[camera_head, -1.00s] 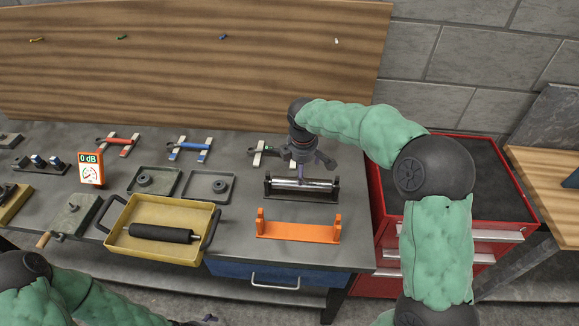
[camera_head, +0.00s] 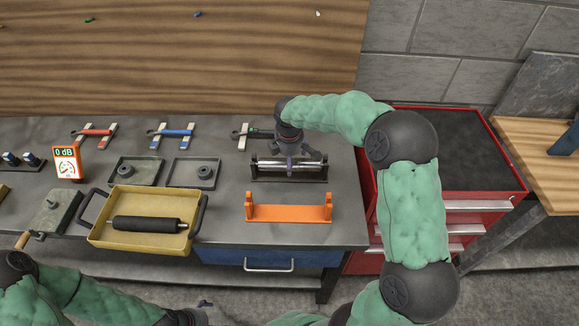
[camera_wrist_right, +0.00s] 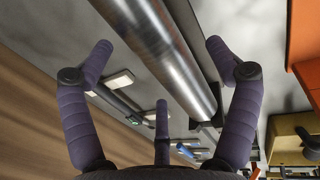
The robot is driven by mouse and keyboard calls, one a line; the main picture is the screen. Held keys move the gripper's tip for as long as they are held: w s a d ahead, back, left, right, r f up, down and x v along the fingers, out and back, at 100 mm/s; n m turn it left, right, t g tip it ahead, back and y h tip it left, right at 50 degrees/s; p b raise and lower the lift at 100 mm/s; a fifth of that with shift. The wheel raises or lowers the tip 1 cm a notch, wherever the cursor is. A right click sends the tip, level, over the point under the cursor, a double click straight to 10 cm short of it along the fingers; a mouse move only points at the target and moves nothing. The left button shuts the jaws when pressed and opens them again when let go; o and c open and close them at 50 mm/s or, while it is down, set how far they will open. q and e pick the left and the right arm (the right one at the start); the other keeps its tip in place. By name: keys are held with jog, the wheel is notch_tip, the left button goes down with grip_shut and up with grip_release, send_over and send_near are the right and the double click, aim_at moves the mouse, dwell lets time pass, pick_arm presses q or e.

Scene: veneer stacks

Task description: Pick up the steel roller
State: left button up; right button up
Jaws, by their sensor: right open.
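The steel roller (camera_head: 307,166) lies lengthwise left to right in a dark cradle (camera_head: 259,176) on the workbench. In the right wrist view the shiny roller (camera_wrist_right: 150,38) runs diagonally between my fingers. My right gripper (camera_head: 290,156) points down over the roller's middle. Its purple fingers (camera_wrist_right: 158,55) are spread on both sides of the roller, with gaps showing; it is open and holds nothing. Whether a finger touches the roller I cannot tell. My left gripper (camera_head: 203,306) is at the bottom edge, mostly cut off.
An empty orange cradle (camera_head: 288,214) stands in front of the dark one. To the left a yellow tray (camera_head: 112,240) holds a black roller (camera_head: 146,224). Shallow dark trays (camera_head: 206,184) and tool racks lie behind. A red cabinet (camera_head: 440,204) stands right of the bench.

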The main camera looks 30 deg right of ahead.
jog(key=shift+w+d+f, duration=0.1)
jog(key=shift+w+f, duration=0.1)
jog(key=shift+f, duration=0.75)
jog(key=c, duration=1.4)
jog(key=shift+r, duration=0.15)
notch_tip(320, 180, up, 9)
jog(key=shift+f+p, duration=0.1)
jog(key=shift+p, duration=1.05)
jog(key=shift+s+r+p, duration=0.1)
jog(key=shift+r+p, duration=0.3)
jog(key=shift+r, duration=0.15)
jog(key=s+a+g+y+p, duration=0.1)
jog(key=s+a+g+p, duration=0.1)
jog(key=s+a+p, duration=0.5)
jog(key=shift+s+a+g+y+p, duration=0.4)
jog(key=shift+s+p, duration=2.25)
jog(key=shift+p, duration=0.8)
jog(key=shift+r, duration=0.1)
